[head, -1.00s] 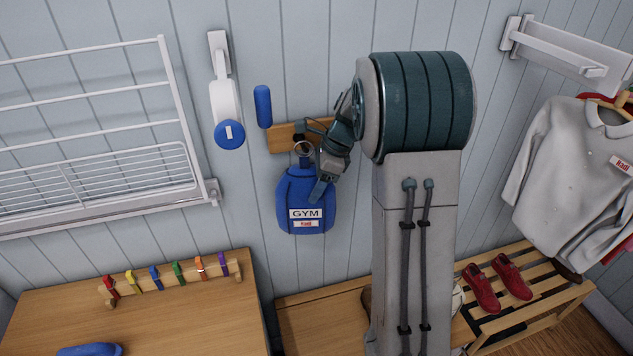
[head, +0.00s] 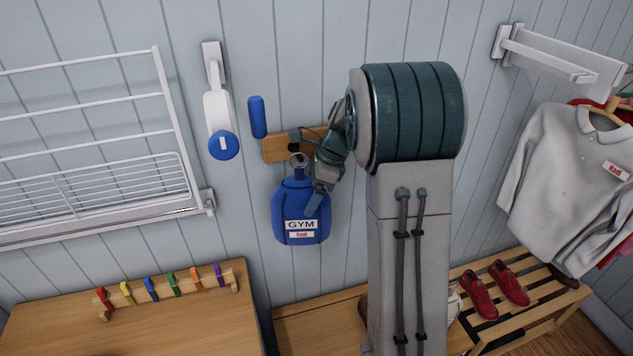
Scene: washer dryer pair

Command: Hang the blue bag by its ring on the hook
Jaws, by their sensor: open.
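The blue bag (head: 290,208), labelled GYM, is upright against the wall below a wooden hook board (head: 275,150). Its pale metal ring (head: 298,159) stands above the bag's neck. The dark hook (head: 294,147) on the board is right at the top of the ring. I cannot tell whether the ring is around the hook or only in front of it. My gripper (head: 318,198) is open at the bag's right upper side, with a finger overlapping the bag in the picture. Whether it touches the bag is unclear. My arm hides the board's right part.
A blue cylinder (head: 257,117) and a white holder with a blue end (head: 218,108) are on the wall to the left. A drying rack (head: 95,133) is farther left. Coloured pegs (head: 174,283) line the wooden top below. A slatted bench with red shoes (head: 479,296) stands right.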

